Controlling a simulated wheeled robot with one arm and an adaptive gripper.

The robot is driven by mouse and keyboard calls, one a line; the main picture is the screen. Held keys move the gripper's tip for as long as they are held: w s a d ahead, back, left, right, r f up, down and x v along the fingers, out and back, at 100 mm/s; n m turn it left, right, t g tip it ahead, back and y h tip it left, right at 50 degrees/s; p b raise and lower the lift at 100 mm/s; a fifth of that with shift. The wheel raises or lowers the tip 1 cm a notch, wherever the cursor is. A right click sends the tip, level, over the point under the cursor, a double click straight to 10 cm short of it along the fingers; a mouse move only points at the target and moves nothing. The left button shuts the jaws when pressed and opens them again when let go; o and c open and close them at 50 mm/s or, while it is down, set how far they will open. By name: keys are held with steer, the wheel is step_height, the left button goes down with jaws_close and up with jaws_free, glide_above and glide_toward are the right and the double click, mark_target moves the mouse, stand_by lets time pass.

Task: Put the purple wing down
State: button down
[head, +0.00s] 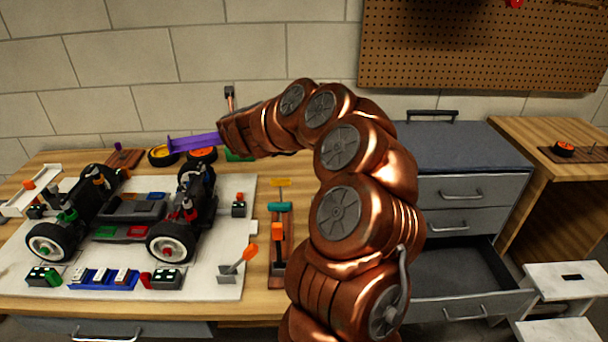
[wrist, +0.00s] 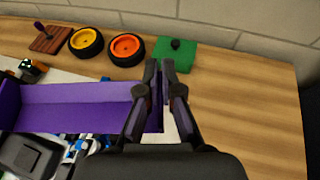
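The purple wing (wrist: 75,107) is a long flat piece with a raised edge, and its right end sits between the fingers of my gripper (wrist: 163,75) in the wrist view. My gripper is shut on that end. In the head view the purple wing (head: 194,142) is held out to the left of my gripper (head: 222,137), above the back of the workbench. The car chassis (head: 135,208) with black wheels stands on a white board below and to the left.
The white board (head: 215,283) carries several small parts. Behind the wing are a yellow wheel (wrist: 86,42), an orange wheel (wrist: 127,48) and a green base (wrist: 174,56) with a black knob. Bare wood (wrist: 240,110) lies right of my gripper. A drawer (head: 462,277) stands open at the right.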

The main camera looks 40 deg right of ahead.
steer(key=s+d+f+b, duration=0.3)
steer(key=d+b, duration=0.2)
steer(key=d, duration=0.5)
steer(key=s+d+f+n+y+b, duration=0.1)
steer(key=s+d+f+b, duration=0.25)
steer(key=d, duration=0.75)
steer(key=s+d+f+b, duration=0.2)
steer(key=d+f+b, duration=0.3)
steer(key=d, duration=0.5)
step_height(320, 180, down, 8)
steer(key=b, duration=0.4)
steer(key=shift+f, duration=0.1)
steer(key=shift+f, duration=0.15)
steer(key=c, duration=1.3)
jaws_free()
